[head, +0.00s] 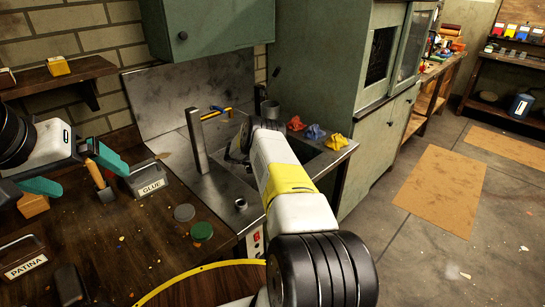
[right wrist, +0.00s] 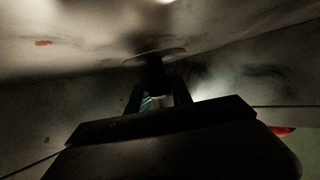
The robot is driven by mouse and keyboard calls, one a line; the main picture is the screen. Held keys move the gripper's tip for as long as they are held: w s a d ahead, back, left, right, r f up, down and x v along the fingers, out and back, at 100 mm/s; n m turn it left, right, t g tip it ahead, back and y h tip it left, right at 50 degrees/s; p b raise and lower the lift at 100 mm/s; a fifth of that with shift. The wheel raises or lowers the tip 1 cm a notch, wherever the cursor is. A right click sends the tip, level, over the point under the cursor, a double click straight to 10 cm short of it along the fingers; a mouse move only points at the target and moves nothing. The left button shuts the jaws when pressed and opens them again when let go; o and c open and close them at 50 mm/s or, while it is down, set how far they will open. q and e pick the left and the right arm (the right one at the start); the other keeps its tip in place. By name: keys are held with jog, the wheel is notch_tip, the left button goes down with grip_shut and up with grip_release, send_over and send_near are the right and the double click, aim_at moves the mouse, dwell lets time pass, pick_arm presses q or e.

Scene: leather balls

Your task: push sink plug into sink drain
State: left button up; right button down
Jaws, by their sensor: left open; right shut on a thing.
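The steel sink (head: 318,168) is in the middle of the head view, and my right arm reaches across it and hides most of its basin. My right gripper (right wrist: 158,90) shows in the dark right wrist view. It is shut on a dark thing, apparently the sink plug (right wrist: 152,72), inside the basin. A round flat shape lies at the plug's far end; I cannot tell whether it is the plug's disc or the drain, or whether they touch. My left gripper (head: 94,180) is open over the wooden bench at the left, away from the sink.
A grey GLUE box (head: 149,181) and a wooden-handled tool (head: 101,184) are close to my left gripper. A PATINA box (head: 25,262) and two round lids, one green (head: 202,231), lie on the bench. Crumpled coloured cloths (head: 315,131) lie on the sink's far rim.

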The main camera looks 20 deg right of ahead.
jog(key=shift+f, duration=0.6)
dwell(0.9)
jog(key=shift+s+f, duration=0.25)
jog(key=shift+f, duration=0.35)
jog(key=shift+w+r, duration=0.15)
jog(key=shift+r, duration=0.3)
dwell(0.4)
jog(key=shift+r, duration=0.7)
jog(key=shift+w, duration=0.1)
dwell(0.4)
jog(key=shift+f, duration=0.55)
dwell(1.1)
jog(key=shift+s+f, duration=0.25)
jog(key=shift+f, duration=0.35)
jog(key=shift+w+r, duration=0.15)
jog(key=shift+r, duration=0.25)
dwell(0.4)
jog(key=shift+w+r, duration=0.1)
jog(key=shift+r, duration=0.65)
